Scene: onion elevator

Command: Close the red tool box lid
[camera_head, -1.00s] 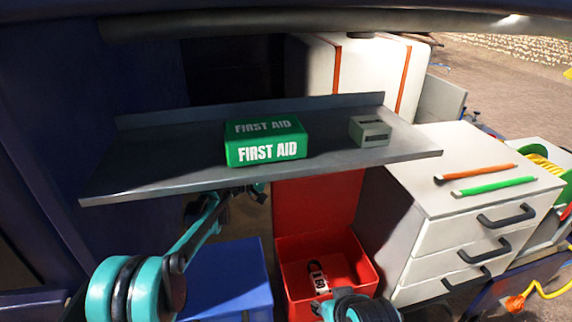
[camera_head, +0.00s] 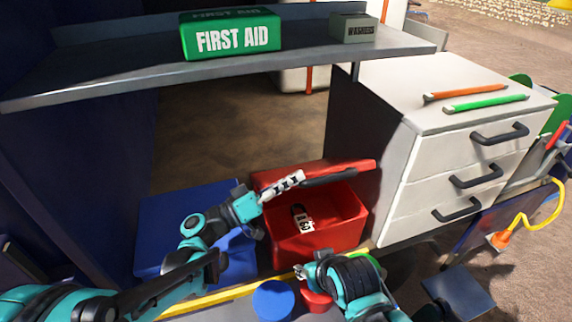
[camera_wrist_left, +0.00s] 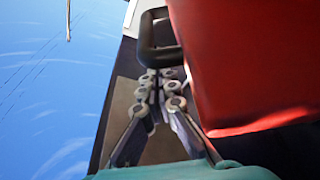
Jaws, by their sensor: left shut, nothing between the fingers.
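My left gripper (camera_head: 297,178) is shut and empty, at the lid beside the handle; contact is unclear. In the left wrist view the lid (camera_wrist_left: 250,60) fills the right side and the handle (camera_wrist_left: 146,45) is just beyond the fingertips. My right gripper (camera_head: 300,271) is in front of the box.
A blue box (camera_head: 170,215) stands left of the tool box. A grey shelf (camera_head: 110,70) holds a green first aid box (camera_head: 232,35) and a washers box (camera_head: 354,28). White drawers (camera_head: 420,180) stand to the right. A blue round thing (camera_head: 273,300) is in front.

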